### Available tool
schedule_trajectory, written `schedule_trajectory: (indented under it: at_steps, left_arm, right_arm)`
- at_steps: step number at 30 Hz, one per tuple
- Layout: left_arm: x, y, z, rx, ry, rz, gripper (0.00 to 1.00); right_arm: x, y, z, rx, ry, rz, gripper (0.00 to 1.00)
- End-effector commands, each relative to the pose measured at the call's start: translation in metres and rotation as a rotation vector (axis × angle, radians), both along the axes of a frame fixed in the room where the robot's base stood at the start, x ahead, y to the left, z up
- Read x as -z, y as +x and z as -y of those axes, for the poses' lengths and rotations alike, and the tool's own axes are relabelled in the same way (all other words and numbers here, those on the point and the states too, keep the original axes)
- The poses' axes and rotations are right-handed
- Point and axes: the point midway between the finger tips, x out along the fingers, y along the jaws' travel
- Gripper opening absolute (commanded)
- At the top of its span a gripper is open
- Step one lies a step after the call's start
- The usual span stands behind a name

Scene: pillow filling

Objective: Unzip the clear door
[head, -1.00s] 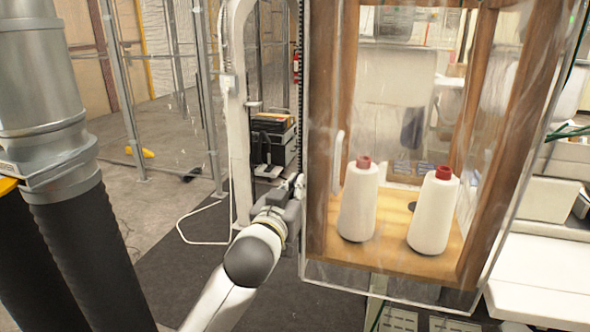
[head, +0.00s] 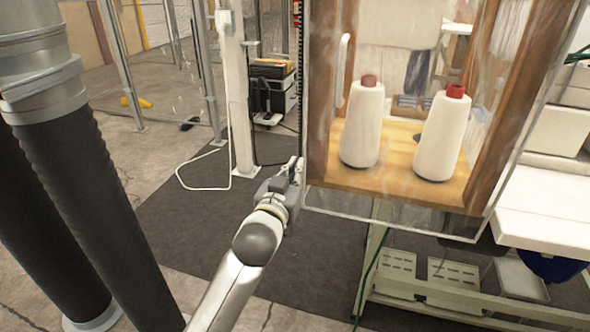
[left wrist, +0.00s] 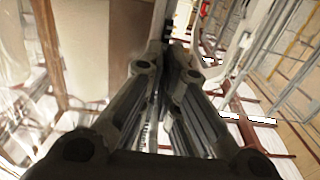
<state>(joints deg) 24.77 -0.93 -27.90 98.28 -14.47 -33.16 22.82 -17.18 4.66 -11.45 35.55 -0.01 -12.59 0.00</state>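The clear door (head: 395,200) is a transparent sheet in front of a wooden-framed cabinet. A dark zipper (head: 300,95) runs down its left edge. My left gripper (head: 298,170) is at this edge, a little above the door's lower left corner. In the left wrist view its fingers (left wrist: 170,62) come together at a narrow dark strip. They look shut on the zipper pull, which is mostly hidden between the tips. How far the zipper is parted cannot be made out. My right gripper is not in view.
Two white thread cones (head: 362,125) with red tops stand on the cabinet's wooden floor. A white handle (head: 342,70) is inside the sheet. A shelf with white trays (head: 455,275) stands below right. A white post (head: 235,110) stands behind my arm. The dark mat (head: 190,215) is clear.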

Motion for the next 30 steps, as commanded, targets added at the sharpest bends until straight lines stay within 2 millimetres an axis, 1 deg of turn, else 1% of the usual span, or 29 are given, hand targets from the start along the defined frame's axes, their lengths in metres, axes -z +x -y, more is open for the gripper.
schedule_trajectory:
  at_steps: [5,6,10,11,19,23,26,30]
  left_arm:
    - [0.0,0.0,0.0,0.0,0.0,-0.001,0.0]
    - [0.0,0.0,0.0,0.0,0.0,-0.001,0.07]
    - [0.0,0.0,0.0,0.0,0.0,0.0,0.24]
    - [0.0,0.0,0.0,0.0,0.0,0.0,0.26]
    - [-0.001,0.0,0.0,0.0,0.0,0.0,0.26]
    - [0.0,-0.004,-0.002,0.0,-0.001,0.0,0.26]
    - [0.0,-0.014,-0.005,0.0,-0.001,-0.001,0.26]
    - [0.0,-0.034,-0.011,0.0,-0.001,-0.001,0.26]
  right_arm:
    - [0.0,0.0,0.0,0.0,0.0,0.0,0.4]
    - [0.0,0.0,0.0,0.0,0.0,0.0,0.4]
    - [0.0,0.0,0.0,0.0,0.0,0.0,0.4]
    - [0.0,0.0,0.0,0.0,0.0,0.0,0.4]
    - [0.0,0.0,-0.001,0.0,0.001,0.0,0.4]
    - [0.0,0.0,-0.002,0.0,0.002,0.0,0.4]
    - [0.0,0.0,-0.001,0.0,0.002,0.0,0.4]
    - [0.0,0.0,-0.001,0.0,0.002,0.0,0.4]
